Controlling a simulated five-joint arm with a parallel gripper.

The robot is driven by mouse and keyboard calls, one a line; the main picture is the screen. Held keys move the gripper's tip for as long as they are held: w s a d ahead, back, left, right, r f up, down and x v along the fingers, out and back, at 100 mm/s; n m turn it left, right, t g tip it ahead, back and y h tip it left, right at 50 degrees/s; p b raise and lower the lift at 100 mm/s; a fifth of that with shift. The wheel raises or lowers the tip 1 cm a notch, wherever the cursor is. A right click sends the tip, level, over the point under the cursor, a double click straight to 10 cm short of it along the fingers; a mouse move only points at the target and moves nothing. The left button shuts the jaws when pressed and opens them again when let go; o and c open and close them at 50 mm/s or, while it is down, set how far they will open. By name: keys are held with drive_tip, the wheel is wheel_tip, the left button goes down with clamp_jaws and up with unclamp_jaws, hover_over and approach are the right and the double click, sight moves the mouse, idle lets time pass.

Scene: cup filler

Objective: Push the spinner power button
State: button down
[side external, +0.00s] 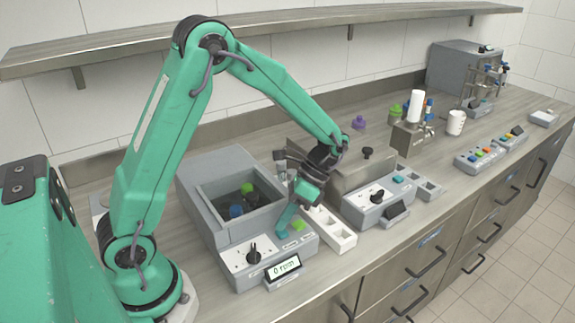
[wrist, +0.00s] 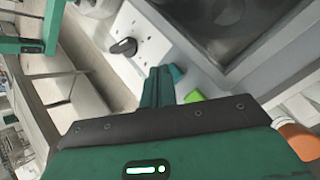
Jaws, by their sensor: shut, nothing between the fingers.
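The spinner is a grey box (side external: 205,207) with an open tub, and its front panel has a dark knob (side external: 253,252), a green button (side external: 298,225) and a teal button (side external: 282,234). The small labels are unreadable, so I cannot tell which is the power button. My gripper (side external: 284,220) is shut and empty, pointing down just over the teal button. In the wrist view my fingertips (wrist: 158,72) are beside the teal button (wrist: 176,73), with the green button (wrist: 194,97) to their right. I cannot tell whether they touch the teal button.
The spinner's display (side external: 284,268) reads 0 rpm. Blue and green-capped items sit in its tub. A white rack (side external: 330,228) stands just right of the spinner, then a second device with a knob and display (side external: 396,212). The counter's front edge is close to the panel.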

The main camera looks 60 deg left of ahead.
sight(285, 231)
drive_tip(key=shift+d+f, duration=0.1)
drive_tip(key=shift+f, duration=0.4)
idle(0.7)
drive_tip(key=shift+r, duration=0.65)
drive_tip(key=shift+r, duration=0.1)
wheel_tip(285, 231, up, 6)
drive_tip(key=shift+f, duration=0.1)
idle(0.9)
idle(0.6)
